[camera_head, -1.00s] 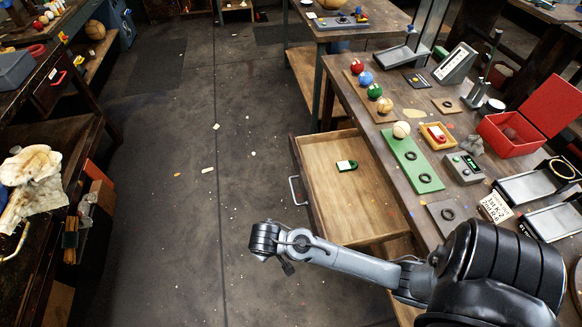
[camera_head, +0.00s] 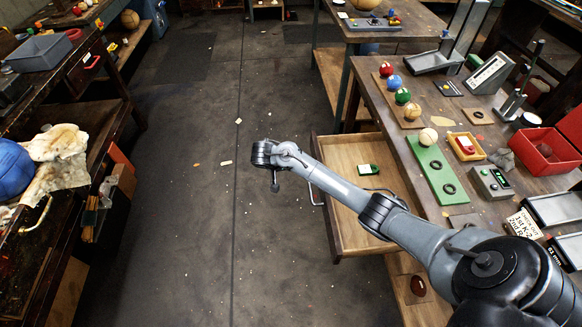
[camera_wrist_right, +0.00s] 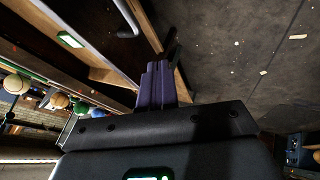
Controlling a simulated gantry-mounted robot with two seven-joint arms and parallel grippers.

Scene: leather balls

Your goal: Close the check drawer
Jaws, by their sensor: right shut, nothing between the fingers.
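The wooden check drawer (camera_head: 350,212) stands pulled open from the workbench on the right in the head view. Its metal handle (camera_head: 317,194) is on the front panel facing left. A small green item (camera_head: 368,169) lies inside. My right gripper (camera_head: 275,186) hangs left of the drawer front, beyond the handle, and my forearm crosses above the drawer. In the right wrist view the purple fingers (camera_wrist_right: 158,86) are shut and empty beside the drawer's front edge; contact is unclear. The handle (camera_wrist_right: 126,16) and green item (camera_wrist_right: 70,39) show there too. My left gripper is out of view.
The workbench holds coloured balls (camera_head: 394,82), a green board (camera_head: 432,168), a red box (camera_head: 548,150) and a small device (camera_head: 490,183). Another bench (camera_head: 95,75) stands at the left. The dark floor (camera_head: 200,220) between the benches is mostly clear, with small scraps.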

